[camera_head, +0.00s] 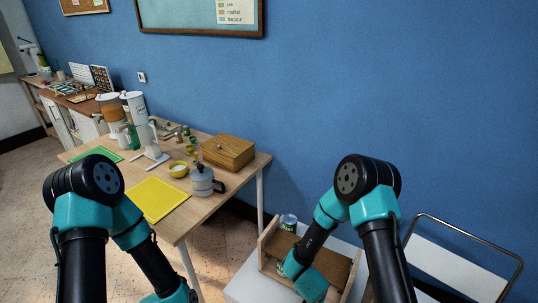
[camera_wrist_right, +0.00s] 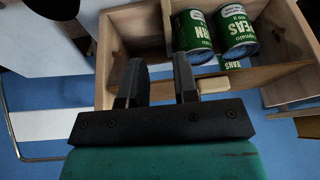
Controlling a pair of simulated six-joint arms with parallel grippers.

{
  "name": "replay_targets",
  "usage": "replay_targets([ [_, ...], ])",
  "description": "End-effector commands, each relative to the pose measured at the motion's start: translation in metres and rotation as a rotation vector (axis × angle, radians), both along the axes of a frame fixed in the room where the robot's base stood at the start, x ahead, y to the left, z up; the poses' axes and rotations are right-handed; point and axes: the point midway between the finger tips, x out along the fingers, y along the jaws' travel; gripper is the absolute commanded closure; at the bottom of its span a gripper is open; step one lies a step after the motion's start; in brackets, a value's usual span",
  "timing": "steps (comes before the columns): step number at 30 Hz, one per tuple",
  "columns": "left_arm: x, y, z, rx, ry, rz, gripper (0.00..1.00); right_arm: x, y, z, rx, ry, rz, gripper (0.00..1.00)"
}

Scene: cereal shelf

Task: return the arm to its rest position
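My right arm (camera_head: 318,225) reaches down over a wooden shelf unit (camera_head: 268,240) standing on a white surface. My right gripper (camera_wrist_right: 157,82) shows in the right wrist view with its two fingers apart and nothing between them. The wooden unit also shows there (camera_wrist_right: 285,88), just beyond the fingertips. Two green cans, a left one (camera_wrist_right: 194,36) and a right one (camera_wrist_right: 235,34), lie side by side in it, close to the right finger. In the head view a can (camera_head: 289,222) shows at the unit's back. My left arm (camera_head: 148,260) hangs down; its gripper is out of frame.
A wooden table (camera_head: 185,222) on the left bears a yellow mat (camera_head: 157,199), a grey pot (camera_head: 203,182), a wooden box (camera_head: 229,151) and a white coffee machine (camera_head: 138,108). A metal-framed white panel (camera_head: 455,265) stands at right. A blue wall (camera_head: 400,80) closes the back.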

Motion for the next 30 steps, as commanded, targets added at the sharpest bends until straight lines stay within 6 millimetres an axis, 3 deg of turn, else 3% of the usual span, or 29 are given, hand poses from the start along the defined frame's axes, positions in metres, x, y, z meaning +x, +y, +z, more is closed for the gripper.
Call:
replay_targets([
  [9,0.0,0.0,0.0,0.0,0.0,0.0,0.0,-0.048,-0.042,0.006,0.185,0.078,0.188,0.72],
  [19,0.0,0.0,0.0,0.0,0.0,0.0,0.0,-0.111,-0.061,0.021,0.364,0.199,0.362,0.72],
  [30,0.0,0.0,0.0,0.0,0.0,0.0,0.0,-0.121,-0.062,0.024,0.391,0.22,0.393,0.72],
])
